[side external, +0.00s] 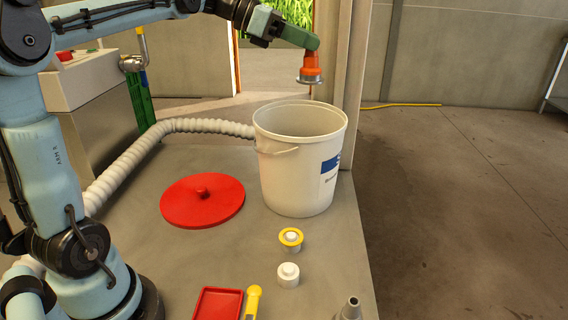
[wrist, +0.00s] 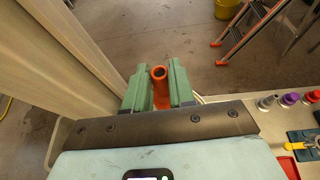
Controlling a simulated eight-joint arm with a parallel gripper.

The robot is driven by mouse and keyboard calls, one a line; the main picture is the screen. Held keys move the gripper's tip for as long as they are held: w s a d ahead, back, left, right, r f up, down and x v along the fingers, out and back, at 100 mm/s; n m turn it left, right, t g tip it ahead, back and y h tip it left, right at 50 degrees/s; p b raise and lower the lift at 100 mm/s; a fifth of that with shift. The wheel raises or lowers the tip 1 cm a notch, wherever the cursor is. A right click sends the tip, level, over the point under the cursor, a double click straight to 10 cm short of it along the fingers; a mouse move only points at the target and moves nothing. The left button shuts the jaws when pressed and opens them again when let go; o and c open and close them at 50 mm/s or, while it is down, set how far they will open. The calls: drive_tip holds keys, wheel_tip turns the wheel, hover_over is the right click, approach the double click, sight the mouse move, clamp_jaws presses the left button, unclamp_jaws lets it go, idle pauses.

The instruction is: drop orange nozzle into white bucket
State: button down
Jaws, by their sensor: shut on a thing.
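My gripper (side external: 312,47) is shut on the orange nozzle (side external: 310,68), which hangs below the green fingers with a grey metal ring at its lower end. In the wrist view the orange nozzle (wrist: 160,76) sits between the two green fingers (wrist: 160,92) of my gripper. The white bucket (side external: 290,165) stands upright and open on the table, with a wire handle and a blue label. In the side view the nozzle appears above the bucket's rim, toward its back. I cannot tell whether it is directly over the opening.
A red lid (side external: 225,200) lies left of the bucket, with a ribbed hose (side external: 130,165) behind. A yellow-ringed fitting (side external: 291,238), a white fitting (side external: 288,275) and a red tray (side external: 217,304) are in front. A wall post (side external: 343,50) rises behind the bucket.

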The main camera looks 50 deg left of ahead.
drive_tip(key=f, duration=0.1)
drive_tip(key=a+f, duration=0.1)
drive_tip(key=f, duration=0.1)
drive_tip(key=shift+w+f, duration=0.1)
drive_tip(key=shift+f, duration=0.2)
wheel_tip(320, 180, down, 7)
drive_tip(key=shift+f, duration=0.2)
idle(0.4)
drive_tip(key=c, duration=0.9)
unclamp_jaws()
drive_tip(key=shift+o, duration=0.2)
drive_tip(key=v, duration=1.2)
drive_tip(key=shift+d, duration=0.1)
